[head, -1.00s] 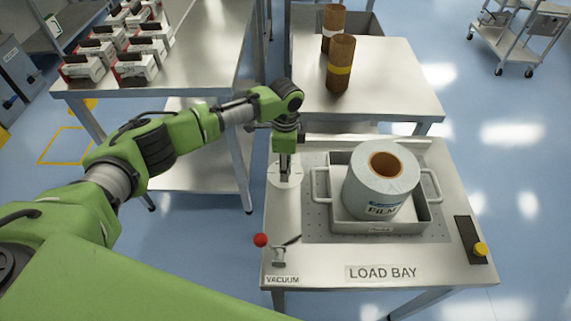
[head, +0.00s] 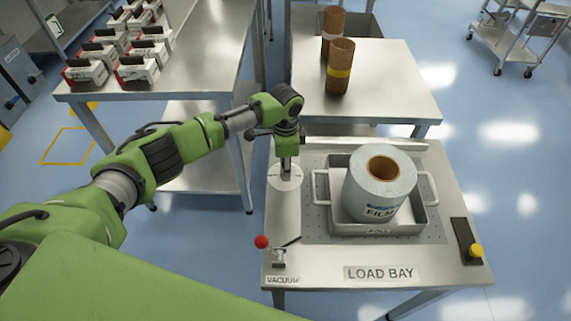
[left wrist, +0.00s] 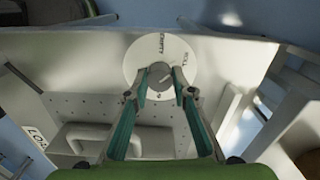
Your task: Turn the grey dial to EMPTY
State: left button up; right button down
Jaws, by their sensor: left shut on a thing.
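The grey dial (left wrist: 160,76) stands on a round white plate (left wrist: 138,68) with dark lettering, including what reads as EMPTY near its top edge and another word to the right of it. The plate also shows in the head view (head: 285,182), at the left side of the load bay table. My left gripper (left wrist: 160,92) points down at the plate, its two fingertips on either side of the dial and shut on it. In the head view my left gripper (head: 286,164) hides the dial. The dial's exact heading is too small to tell. My right gripper is not in view.
A metal tray (head: 375,229) with a FILM roll (head: 365,194) stands right of the plate. A red-knobbed VACUUM lever (head: 262,242) is in front, a yellow button (head: 476,250) at right. Brown cores (head: 340,68) stand on the table behind.

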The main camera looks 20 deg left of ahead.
pick_arm(q)
jog(key=n+p, duration=0.2)
jog(key=shift+r+n, duration=0.25)
jog(key=shift+n, duration=0.15)
jog(key=n+p, duration=0.2)
jog(key=shift+n, duration=0.4)
jog(key=shift+f+n+p, duration=0.2)
jog(key=shift+n+p, duration=1.3)
jog(key=shift+n, duration=0.6)
jog(key=o, duration=1.1)
notch_tip(320, 180, up, 12)
